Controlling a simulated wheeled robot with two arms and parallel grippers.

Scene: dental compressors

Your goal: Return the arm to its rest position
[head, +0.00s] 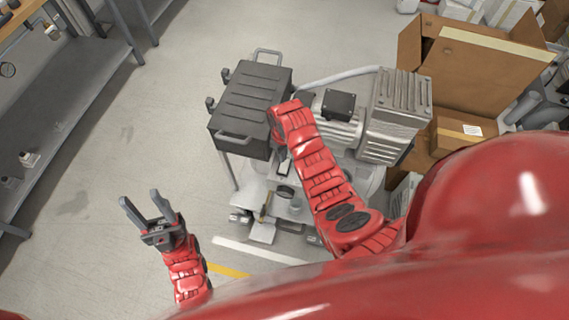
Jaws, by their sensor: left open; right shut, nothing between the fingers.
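My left gripper (147,211) is at the lower left, above bare floor. Its two grey fingers are spread apart with nothing between them. My red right arm (325,180) reaches up from the lower right to the compressor (345,115). My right gripper (283,160) is shut and empty, seen partly, mostly hidden by its own wrist. It is close to the right edge of the dark case (250,100) on the compressor unit. Whether it touches anything there cannot be told.
A grey shelf (75,85) runs along the left. An open cardboard box (480,75) and a smaller box (455,132) stand at the right. Small parts lie on the compressor's lower level (285,200). The floor (165,120) between shelf and compressor is clear.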

